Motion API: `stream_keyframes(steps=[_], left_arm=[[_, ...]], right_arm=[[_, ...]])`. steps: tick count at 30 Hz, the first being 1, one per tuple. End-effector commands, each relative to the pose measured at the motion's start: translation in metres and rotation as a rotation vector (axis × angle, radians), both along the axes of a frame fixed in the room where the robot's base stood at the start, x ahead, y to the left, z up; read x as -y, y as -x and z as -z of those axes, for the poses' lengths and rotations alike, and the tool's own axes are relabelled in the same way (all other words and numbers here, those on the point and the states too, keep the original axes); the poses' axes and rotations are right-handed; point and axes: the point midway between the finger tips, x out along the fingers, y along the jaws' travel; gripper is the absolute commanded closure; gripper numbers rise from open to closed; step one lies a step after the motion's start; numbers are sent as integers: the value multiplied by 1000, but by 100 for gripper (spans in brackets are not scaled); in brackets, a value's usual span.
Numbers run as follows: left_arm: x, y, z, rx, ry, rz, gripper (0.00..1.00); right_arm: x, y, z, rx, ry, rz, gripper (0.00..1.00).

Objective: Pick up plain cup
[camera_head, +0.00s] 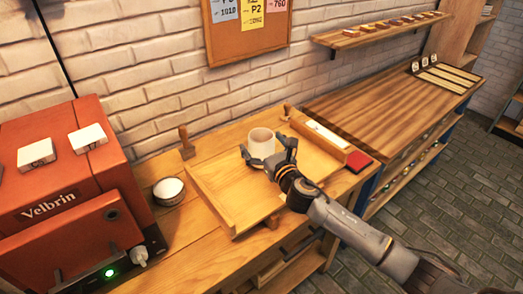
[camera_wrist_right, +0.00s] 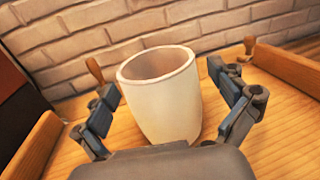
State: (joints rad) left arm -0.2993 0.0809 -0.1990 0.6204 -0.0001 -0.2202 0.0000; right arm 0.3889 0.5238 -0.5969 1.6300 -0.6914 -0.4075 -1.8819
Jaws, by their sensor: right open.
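The plain cup (camera_head: 262,143) is cream-coloured and has no pattern. It stands upright on the wooden tray (camera_head: 232,208), towards its far side. My right gripper (camera_head: 268,158) is open at the near side of the cup. In the right wrist view the cup (camera_wrist_right: 163,98) stands between the two spread fingers (camera_wrist_right: 163,100), with a visible gap on the right side; whether the left finger touches it I cannot tell. The cup's base is partly hidden by the gripper's palm. My left gripper is not in view.
A red machine (camera_head: 50,150) marked Velbrin stands at the left. A bowl of white material (camera_head: 168,190) sits between it and the tray. A brick wall is behind.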

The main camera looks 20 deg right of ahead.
Motion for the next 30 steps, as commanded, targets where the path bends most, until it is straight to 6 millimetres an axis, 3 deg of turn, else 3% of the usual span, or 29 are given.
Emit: stream_keyframes(steps=[1,9,11,22,27,30], left_arm=[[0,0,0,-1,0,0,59],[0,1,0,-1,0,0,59],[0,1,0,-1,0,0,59],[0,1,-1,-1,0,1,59],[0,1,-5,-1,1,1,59],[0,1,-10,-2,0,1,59]], right_arm=[[0,0,0,0,0,0,9],[0,0,0,0,0,1,64],[0,0,-1,2,0,1,73],[1,0,-9,3,2,0,73],[1,0,-37,9,4,-1,73],[-11,16,-58,7,1,-6,73]])
